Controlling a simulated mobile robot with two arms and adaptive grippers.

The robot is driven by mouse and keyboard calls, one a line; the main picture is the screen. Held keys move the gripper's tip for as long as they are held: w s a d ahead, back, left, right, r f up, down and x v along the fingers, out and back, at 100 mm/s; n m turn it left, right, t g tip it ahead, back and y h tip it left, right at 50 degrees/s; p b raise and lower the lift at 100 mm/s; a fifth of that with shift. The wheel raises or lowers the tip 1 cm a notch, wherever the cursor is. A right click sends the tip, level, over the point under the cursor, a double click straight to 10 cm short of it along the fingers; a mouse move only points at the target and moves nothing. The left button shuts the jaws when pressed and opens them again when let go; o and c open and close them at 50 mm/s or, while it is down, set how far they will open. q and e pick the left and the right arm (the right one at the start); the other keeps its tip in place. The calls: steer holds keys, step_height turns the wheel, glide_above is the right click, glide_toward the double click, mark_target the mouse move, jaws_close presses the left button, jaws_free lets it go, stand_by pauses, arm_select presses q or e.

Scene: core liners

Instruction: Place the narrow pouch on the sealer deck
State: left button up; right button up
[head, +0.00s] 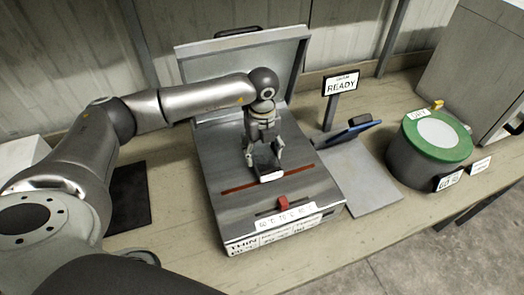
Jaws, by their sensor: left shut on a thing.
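The sealer is a grey machine with a raised lid; its sloped deck (220,165) fills the middle of the head view. A red strip crosses the deck. My left gripper (266,165) points down over the deck, close to the red strip, and is shut on a small, dark, narrow thing with a white label (271,176), seemingly the narrow pouch. The fingers hide much of it. I cannot tell whether it touches the deck. My right gripper is not in view.
A red slider (283,203) sits on the sealer's front part. Right of the sealer are a READY sign (341,84), a grey plate (362,180) with a blue-edged item (347,132), and a green-topped drum (437,138). A dark mat (130,198) lies to the left.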

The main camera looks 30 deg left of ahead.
arm_select(q)
steer(key=shift+f, duration=0.75)
steer(key=o, duration=0.6)
steer(key=shift+f, duration=0.15)
steer(key=o, duration=0.5)
